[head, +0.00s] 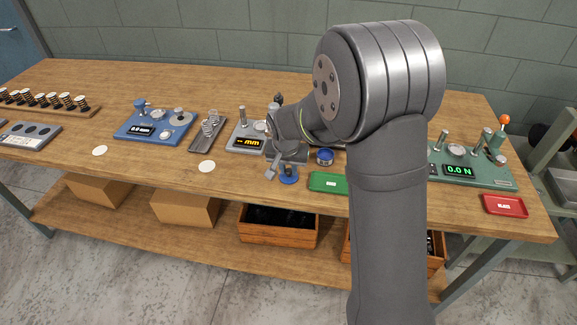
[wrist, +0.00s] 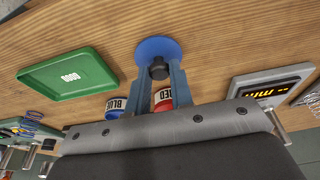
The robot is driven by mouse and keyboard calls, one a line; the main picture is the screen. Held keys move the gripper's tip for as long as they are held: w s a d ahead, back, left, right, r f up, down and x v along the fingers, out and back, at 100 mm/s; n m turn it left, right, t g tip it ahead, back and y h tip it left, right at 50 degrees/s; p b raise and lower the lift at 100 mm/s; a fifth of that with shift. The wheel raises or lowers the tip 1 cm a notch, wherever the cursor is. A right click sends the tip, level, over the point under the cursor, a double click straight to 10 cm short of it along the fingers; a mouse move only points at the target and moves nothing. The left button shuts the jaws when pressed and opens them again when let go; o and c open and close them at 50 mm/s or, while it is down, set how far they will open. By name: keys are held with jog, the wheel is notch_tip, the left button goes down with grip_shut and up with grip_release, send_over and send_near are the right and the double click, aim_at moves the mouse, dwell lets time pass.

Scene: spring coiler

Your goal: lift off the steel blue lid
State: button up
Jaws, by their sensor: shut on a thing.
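The steel blue lid (wrist: 150,47) is a round blue disc with a dark knob (wrist: 158,69) at its middle. In the wrist view, my gripper (wrist: 158,73) has its two fingers shut on that knob. In the head view, the lid (head: 289,181) shows below my gripper (head: 288,173), near the front edge of the bench. Bare wood surrounds the lid in the wrist view. I cannot tell whether it touches anything underneath. A round blue container (head: 325,156) stands to the right of the lid. A label reading RED (wrist: 163,95) shows between my fingers.
A green tray (head: 328,183) lies right of the lid. A grey gauge with an "mm" display (head: 248,142) stands to the left. A blue gauge (head: 150,124), a green force tester (head: 470,165) and a red tray (head: 504,205) stand farther off. My arm hides part of the bench.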

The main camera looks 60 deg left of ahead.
jog(key=o, duration=1.2)
jog(key=shift+c, duration=0.2)
jog(key=shift+r, duration=4)
